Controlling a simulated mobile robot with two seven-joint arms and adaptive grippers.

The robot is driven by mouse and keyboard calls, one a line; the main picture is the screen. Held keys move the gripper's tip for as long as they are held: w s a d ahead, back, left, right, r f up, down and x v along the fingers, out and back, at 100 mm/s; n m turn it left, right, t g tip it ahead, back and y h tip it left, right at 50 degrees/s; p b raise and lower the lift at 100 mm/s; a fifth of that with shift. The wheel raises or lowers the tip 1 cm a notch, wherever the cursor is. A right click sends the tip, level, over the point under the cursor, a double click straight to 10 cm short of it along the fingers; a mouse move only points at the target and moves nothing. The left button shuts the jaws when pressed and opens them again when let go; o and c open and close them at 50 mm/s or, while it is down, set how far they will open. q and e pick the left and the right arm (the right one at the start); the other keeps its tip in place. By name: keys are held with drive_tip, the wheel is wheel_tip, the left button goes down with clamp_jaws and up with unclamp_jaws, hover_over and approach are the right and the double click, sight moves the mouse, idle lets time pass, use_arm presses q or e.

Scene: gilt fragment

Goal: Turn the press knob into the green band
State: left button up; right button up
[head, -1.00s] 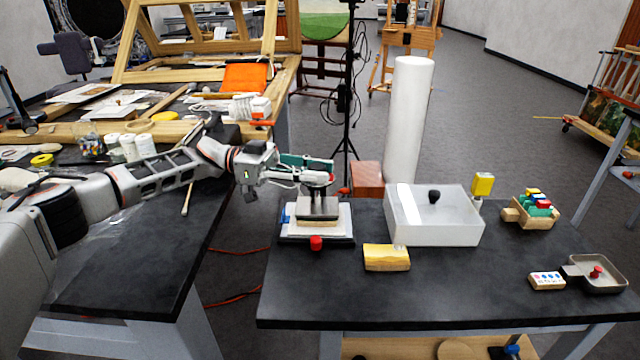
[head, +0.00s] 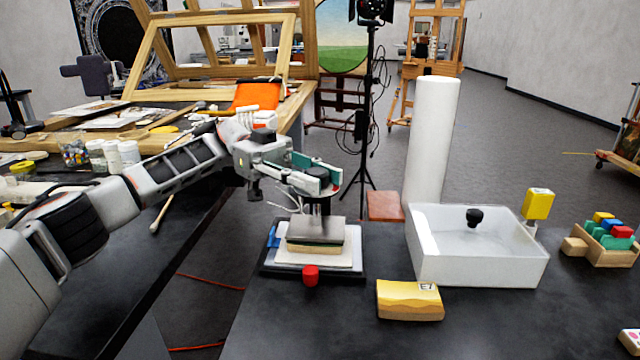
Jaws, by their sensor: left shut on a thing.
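The press (head: 316,236) stands on the dark table, with a grey top plate over pale layers and a black base. Its dark round knob (head: 318,191) is on top of the upright post and is partly covered by my gripper. My left gripper (head: 326,182) reaches in from the left at knob height and is shut on the knob. A teal-green piece shows along the gripper's far finger. I cannot make out a green band or pointer on the press. A red knob (head: 311,275) sits at the press's front edge. My right gripper is not in view.
A yellow-topped block (head: 409,300) lies right of the press. A white bin (head: 478,266) with a black knob stands farther right, before a white roll (head: 432,140). A wooden box (head: 602,250) of coloured pieces is at the right.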

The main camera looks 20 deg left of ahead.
use_arm(q)
drive_tip(key=shift+r, duration=0.15)
drive_tip(key=o, duration=1.1)
drive_tip(key=shift+v, duration=3.7)
drive_tip(key=shift+r, duration=0.1)
